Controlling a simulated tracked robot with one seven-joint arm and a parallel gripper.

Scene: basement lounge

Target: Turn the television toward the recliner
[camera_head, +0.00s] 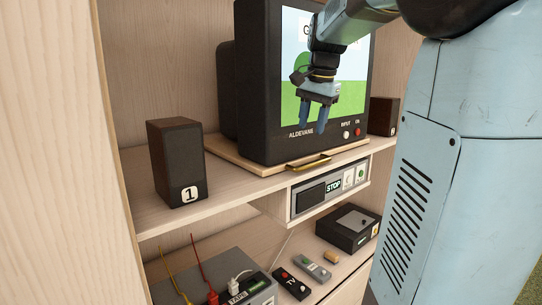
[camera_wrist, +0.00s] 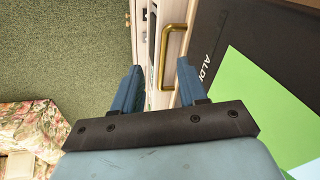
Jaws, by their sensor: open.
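The television (camera_head: 258,100) is a dark boxy set on the upper shelf. Its lit screen (camera_head: 290,75) shows blue and green and faces the front right of the head view. It sits on a pale wooden board (camera_head: 232,152) with a brass handle (camera_head: 308,163) at the front edge. My gripper (camera_head: 321,130) is open and empty, pointing down in front of the screen, above the handle. In the wrist view my gripper (camera_wrist: 157,78) has the handle (camera_wrist: 172,45) ahead, near the right finger; I cannot tell if they touch. A floral seat (camera_wrist: 28,120) shows there, possibly the recliner.
Speaker 1 (camera_head: 176,162) stands left of the television; another speaker (camera_head: 382,116) stands right. Below are a panel marked STOP (camera_head: 330,190), a black box (camera_head: 348,228), remotes (camera_head: 291,283) and a tape unit with cables (camera_head: 225,270). Green carpet (camera_wrist: 60,45) is open in the wrist view.

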